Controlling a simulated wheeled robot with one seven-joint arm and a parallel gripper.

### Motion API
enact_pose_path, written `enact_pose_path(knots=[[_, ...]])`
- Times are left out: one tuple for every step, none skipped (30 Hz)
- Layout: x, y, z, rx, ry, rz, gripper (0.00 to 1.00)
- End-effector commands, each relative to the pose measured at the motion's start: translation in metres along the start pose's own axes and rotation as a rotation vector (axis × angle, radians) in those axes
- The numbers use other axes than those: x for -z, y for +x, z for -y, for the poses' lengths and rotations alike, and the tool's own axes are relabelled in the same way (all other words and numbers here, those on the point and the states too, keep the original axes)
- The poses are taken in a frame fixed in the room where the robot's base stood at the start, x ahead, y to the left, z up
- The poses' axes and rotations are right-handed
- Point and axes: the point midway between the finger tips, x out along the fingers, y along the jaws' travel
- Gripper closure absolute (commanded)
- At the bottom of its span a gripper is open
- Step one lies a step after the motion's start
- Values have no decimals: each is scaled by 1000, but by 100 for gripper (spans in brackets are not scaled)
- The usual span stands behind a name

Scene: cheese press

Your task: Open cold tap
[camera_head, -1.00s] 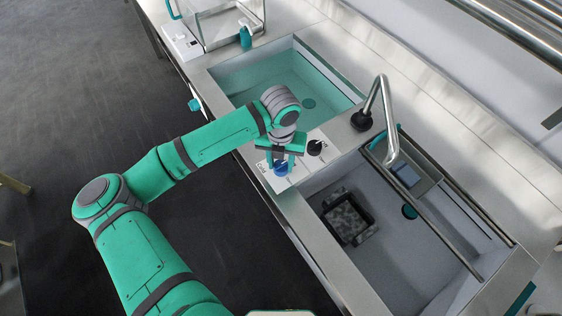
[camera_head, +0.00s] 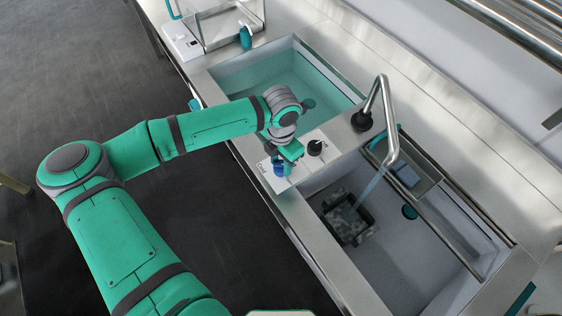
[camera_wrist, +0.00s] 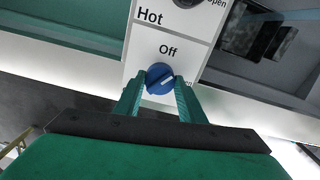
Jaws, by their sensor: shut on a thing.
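The cold tap's blue knob (camera_wrist: 160,78) sits on a white panel (camera_wrist: 150,42), with "Off" printed beside it. It also shows in the head view (camera_head: 279,170), partly covered. My gripper (camera_wrist: 159,88) is shut on the blue knob, one green finger on each side. The gripper in the head view (camera_head: 286,160) is over the panel. The knob's white mark points to the right in the wrist view. A bluish stream of water (camera_head: 368,190) falls from the curved metal spout (camera_head: 388,120).
A black knob (camera_head: 316,148) stands beside the blue one, near the "Hot" label. A dark square mold (camera_head: 345,222) lies in the right basin, under the stream. The left basin (camera_head: 262,78) holds greenish liquid. A metal rail (camera_head: 450,222) crosses the right basin.

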Motion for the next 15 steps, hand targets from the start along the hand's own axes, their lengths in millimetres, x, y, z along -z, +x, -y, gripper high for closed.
enact_pose_path(knots=[[-1,-1,-2,-5,44,2,86],[-1,-1,-2,-5,73,2,86],[-1,-1,-2,-6,111,2,86],[-2,-1,-2,-6,140,3,86],[-1,-1,-2,-6,169,2,86],[-1,-1,-2,-5,206,2,86],[-1,-1,-1,-5,235,2,86],[-2,-1,-2,-5,264,3,86],[-2,-1,-1,-6,302,2,86],[-2,-1,-1,-6,331,1,86],[-2,-1,-1,-6,360,1,86],[-2,-1,-1,-6,398,1,86],[-2,-1,-1,-6,426,1,86],[-2,-1,-1,-6,454,0,86],[-2,-1,-1,-5,491,1,86]])
